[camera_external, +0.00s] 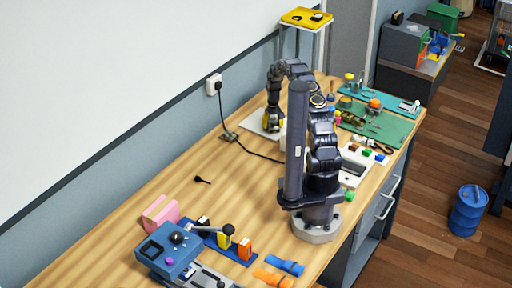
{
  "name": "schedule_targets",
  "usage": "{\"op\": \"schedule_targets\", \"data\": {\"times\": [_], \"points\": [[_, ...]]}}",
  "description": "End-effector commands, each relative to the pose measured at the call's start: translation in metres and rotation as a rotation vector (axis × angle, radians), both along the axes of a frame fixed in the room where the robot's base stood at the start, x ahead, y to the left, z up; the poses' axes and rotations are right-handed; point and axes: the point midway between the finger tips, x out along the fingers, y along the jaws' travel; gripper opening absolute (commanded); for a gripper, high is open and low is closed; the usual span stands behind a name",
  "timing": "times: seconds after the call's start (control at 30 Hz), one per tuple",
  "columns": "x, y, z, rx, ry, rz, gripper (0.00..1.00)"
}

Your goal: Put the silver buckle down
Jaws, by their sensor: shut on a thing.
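My gripper (271,125) points down at the back of the wooden bench, low over a pale plate (250,122) near the wall. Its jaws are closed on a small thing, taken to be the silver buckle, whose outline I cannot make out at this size. I cannot tell whether the held thing touches the plate.
A black cable runs from the wall socket (214,85) across the bench (235,185), left of my gripper. A green mat (385,127) with tools lies right. A blue device (170,252) and pink block (160,213) stand in front. The middle-left bench is mostly clear.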

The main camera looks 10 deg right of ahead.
Motion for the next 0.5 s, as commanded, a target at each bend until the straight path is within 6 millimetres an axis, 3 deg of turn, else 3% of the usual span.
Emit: {"op": "schedule_targets", "data": {"times": [0.03,0.07,0.1,0.13,0.5], "points": [[-0.0001,0.0001,-0.0018,0.0,0.001,0.0,0.14],[-0.0001,0.0001,-0.0022,0.0,0.0,0.0,0.52],[-0.0001,0.0002,-0.0018,0.0,0.0,0.001,0.69],[0.0,0.0002,-0.0017,0.0,0.0,0.001,0.74],[-0.0002,0.0002,0.0002,0.0,0.0,0.001,0.74]]}}
